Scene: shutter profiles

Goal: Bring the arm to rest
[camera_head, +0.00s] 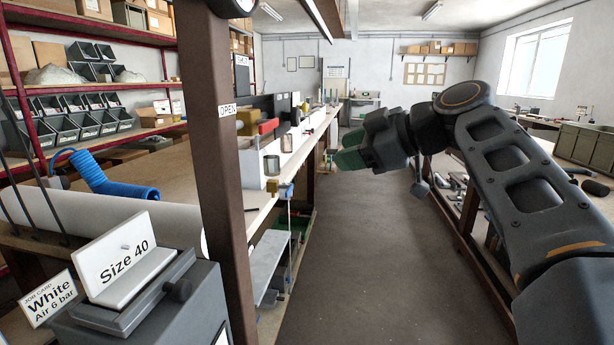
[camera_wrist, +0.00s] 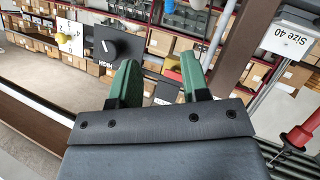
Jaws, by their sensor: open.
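My gripper (camera_head: 352,151) is raised over the aisle in the head view, with its green-tipped fingers pointing left toward the workbench. In the wrist view my gripper (camera_wrist: 160,78) shows two green fingers spread apart with nothing between them. The gripper touches nothing that I can see. My arm comes in from the right side of the head view and is bent at the elbow near the top.
A brown post (camera_head: 215,180) with an "OPEN" label stands at left. Behind it is a long workbench (camera_head: 185,180) with a blue hose (camera_head: 115,188). A "Size 40" sign (camera_head: 125,258) sits on a grey box at front left. The aisle floor (camera_head: 365,250) is clear.

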